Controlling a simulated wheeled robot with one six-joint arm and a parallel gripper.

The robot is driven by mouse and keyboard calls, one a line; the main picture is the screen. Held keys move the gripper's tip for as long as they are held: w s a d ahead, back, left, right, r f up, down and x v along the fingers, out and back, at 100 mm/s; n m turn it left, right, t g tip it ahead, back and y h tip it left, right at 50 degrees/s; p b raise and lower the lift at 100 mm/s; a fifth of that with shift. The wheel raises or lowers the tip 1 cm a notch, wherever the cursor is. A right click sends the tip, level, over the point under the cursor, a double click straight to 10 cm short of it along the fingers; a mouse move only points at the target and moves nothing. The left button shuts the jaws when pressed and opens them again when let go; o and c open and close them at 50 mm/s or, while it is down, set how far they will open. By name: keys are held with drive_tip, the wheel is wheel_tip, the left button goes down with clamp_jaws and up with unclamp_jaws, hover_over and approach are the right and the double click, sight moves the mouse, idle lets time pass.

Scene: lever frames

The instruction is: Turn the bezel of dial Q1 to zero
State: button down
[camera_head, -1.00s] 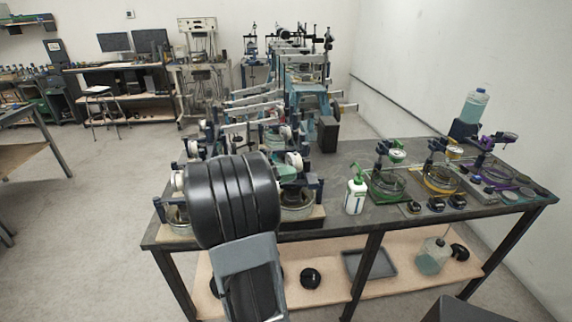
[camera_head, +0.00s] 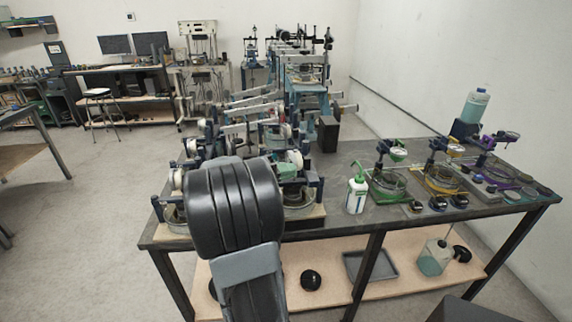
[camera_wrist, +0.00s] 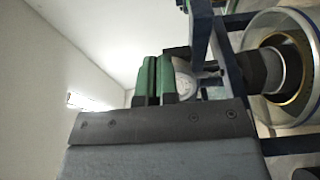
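My gripper (camera_wrist: 156,78) shows in the wrist view as two green fingers side by side, with almost no gap and nothing seen between them. A white round dial (camera_wrist: 184,82) is just right of the fingers and partly hidden by them. I cannot tell whether they touch it. In the head view, green that looks like my gripper (camera_head: 293,158) is at the front dial stand, right of my black arm link. Other white dials stand at the left (camera_head: 190,147) and behind (camera_head: 286,131). No Q1 label, scale or needle is readable.
A dark blue frame (camera_wrist: 214,60) and a round glass-walled dish (camera_wrist: 245,45) are close on the right in the wrist view. On the table (camera_head: 345,220) stand a white bottle (camera_head: 356,194), a green stand (camera_head: 388,184) and a yellow stand (camera_head: 441,178).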

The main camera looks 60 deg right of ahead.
drive_tip(key=shift+s+d+f+b, duration=0.2)
drive_tip(key=shift+f+b, duration=0.3)
drive_tip(key=shift+b, duration=0.85)
drive_tip(key=shift+s+a+f+b, duration=0.15)
drive_tip(key=shift+f+b, duration=0.1)
drive_tip(key=shift+b, duration=0.3)
drive_tip(key=shift+a+r, duration=0.1)
drive_tip(key=shift+a, duration=0.05)
drive_tip(key=shift+r+b+v, duration=0.1)
drive_tip(key=shift+b+v, duration=0.1)
drive_tip(key=shift+v, duration=1.1)
drive_tip(key=shift+r+b+v, duration=0.15)
drive_tip(key=shift+b+v, duration=0.05)
drive_tip(key=shift+v, duration=1.1)
